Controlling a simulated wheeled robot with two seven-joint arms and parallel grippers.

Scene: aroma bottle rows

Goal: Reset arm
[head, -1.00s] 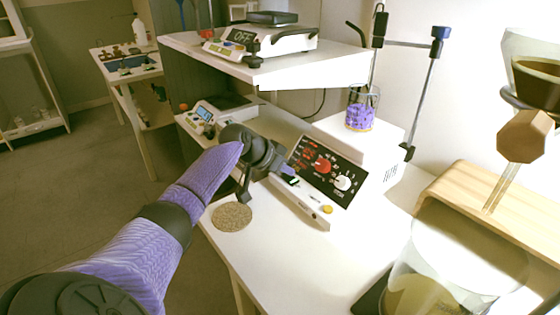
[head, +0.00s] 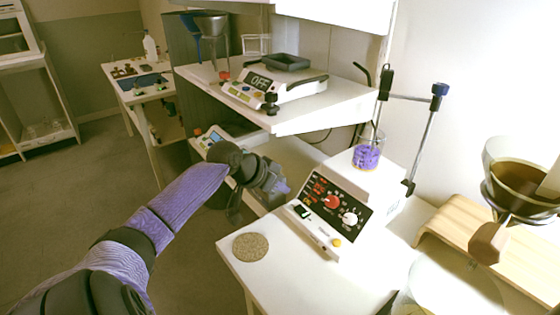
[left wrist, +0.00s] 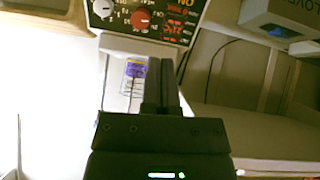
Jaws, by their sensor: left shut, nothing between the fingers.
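My left arm comes in from the lower left of the head view. Its gripper (head: 282,188) is shut and empty, just left of the front panel of the white stirrer hotplate (head: 335,205). In the left wrist view the fingers (left wrist: 160,88) are together with nothing between them. The hotplate's panel with its red and white knobs (left wrist: 122,14) shows upside down at the top of that view. A beaker with purple contents (head: 367,153) stands on top of the hotplate. My right gripper is not in view.
A round cork mat (head: 250,247) lies on the white bench (head: 295,270). A shelf (head: 300,112) above holds a scale (head: 275,88). A metal stand (head: 424,140) rises behind the hotplate. A glass dripper (head: 520,180) and wooden stand (head: 490,240) are at right. Open floor lies left.

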